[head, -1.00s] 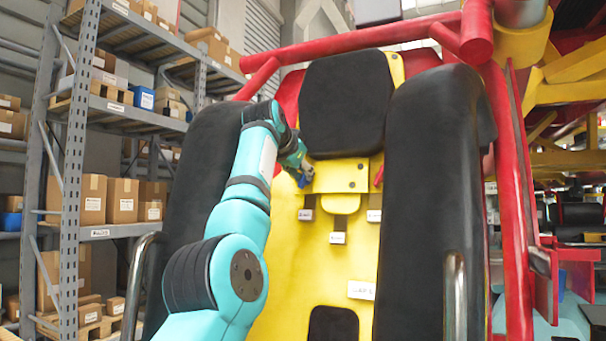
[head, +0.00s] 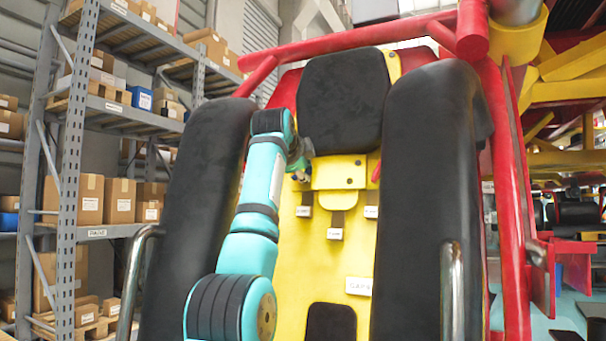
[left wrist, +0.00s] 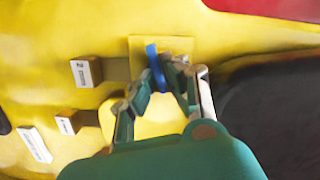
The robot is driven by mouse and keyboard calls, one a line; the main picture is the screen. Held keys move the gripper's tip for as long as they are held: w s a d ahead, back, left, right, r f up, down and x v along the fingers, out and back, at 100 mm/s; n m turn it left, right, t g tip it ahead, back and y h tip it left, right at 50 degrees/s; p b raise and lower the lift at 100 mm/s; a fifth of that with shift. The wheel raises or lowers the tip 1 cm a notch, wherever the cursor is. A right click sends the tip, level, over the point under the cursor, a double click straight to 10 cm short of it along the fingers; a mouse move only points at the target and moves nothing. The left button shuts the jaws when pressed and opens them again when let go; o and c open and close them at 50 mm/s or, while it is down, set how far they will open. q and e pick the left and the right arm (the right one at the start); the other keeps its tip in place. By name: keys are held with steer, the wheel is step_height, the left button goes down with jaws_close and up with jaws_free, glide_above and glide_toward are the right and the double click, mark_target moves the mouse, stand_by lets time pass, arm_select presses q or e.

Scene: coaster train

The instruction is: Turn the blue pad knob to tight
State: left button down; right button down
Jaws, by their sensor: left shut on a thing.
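The blue pad knob (left wrist: 154,68) stands on a yellow square plate (left wrist: 180,45) on the yellow seat back, in the left wrist view. My left gripper (left wrist: 162,72) is shut on the knob, with one finger on either side of it. In the head view the left gripper (head: 302,174) is at the upper left of the yellow panel, just below the black head pad (head: 342,100). The knob is hidden there behind the gripper. I cannot read any knob marking. My right gripper is not in view.
Small white labels hang on dark tabs (head: 336,233) below the yellow block (head: 340,173). Thick black side pads (head: 432,200) and a red frame (head: 512,200) flank the seat. A shelf of boxes (head: 85,120) stands at left.

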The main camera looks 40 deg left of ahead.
arm_select(q)
steer(key=shift+f+m+t, duration=0.25)
steer(key=shift+m+t, duration=0.05)
steer(key=shift+m, duration=1.3)
steer(key=c, duration=1.4)
jaws_free()
steer(key=shift+d, duration=0.1)
steer(key=v, duration=1.2)
steer(key=shift+f, duration=0.1)
